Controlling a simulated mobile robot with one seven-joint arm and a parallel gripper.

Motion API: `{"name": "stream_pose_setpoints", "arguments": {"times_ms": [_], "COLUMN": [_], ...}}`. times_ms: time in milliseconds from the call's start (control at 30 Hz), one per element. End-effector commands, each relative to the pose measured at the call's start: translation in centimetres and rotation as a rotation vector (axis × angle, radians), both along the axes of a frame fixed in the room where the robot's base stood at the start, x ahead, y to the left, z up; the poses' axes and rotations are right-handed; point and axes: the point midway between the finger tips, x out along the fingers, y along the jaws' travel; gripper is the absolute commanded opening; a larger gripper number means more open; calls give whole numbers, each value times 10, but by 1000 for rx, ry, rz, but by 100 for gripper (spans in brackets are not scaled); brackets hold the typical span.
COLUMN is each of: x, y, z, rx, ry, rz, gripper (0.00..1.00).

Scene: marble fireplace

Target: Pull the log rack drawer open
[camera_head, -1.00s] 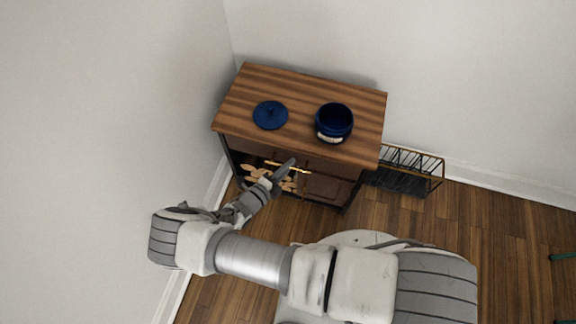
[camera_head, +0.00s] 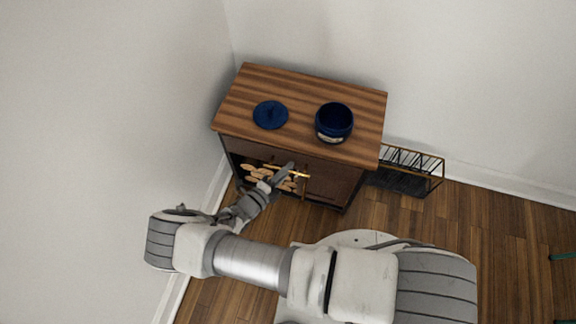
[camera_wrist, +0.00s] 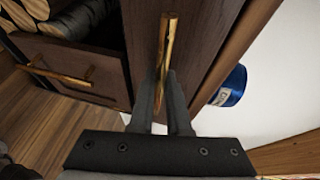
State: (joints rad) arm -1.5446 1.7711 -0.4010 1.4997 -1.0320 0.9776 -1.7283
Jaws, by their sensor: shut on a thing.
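The log rack (camera_head: 265,177) is a dark wooden cabinet unit with cut logs in its open left bay. A drawer front (camera_wrist: 200,45) runs above that bay and carries a long brass bar handle (camera_head: 272,167). My gripper (camera_head: 289,168) is at this handle, near its middle. In the wrist view my gripper (camera_wrist: 160,85) is shut on the brass handle (camera_wrist: 166,40), with a dark finger on each side. The drawer front stands close to the cabinet; how far out it is I cannot tell. My fingers hide part of the handle.
A blue jar (camera_head: 334,122) and a blue lid (camera_head: 270,115) sit on the wooden top. A door with its own brass handle (camera_wrist: 58,75) is below the drawer. A wire rack (camera_head: 405,170) stands right of the cabinet. A wall is close at left.

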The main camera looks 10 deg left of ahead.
Motion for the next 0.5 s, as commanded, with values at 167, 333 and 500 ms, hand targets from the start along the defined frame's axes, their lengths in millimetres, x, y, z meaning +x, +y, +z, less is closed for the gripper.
{"name": "stream_pose_setpoints", "arguments": {"times_ms": [167, 333, 500], "x": [-34, -75, -115], "y": [4, 7, 10], "z": [1, 0, -1], "rx": [-1, -1, 0], "ry": [1, 2, 0], "rz": [3, 3, 4], "gripper": [0, 0, 0]}}
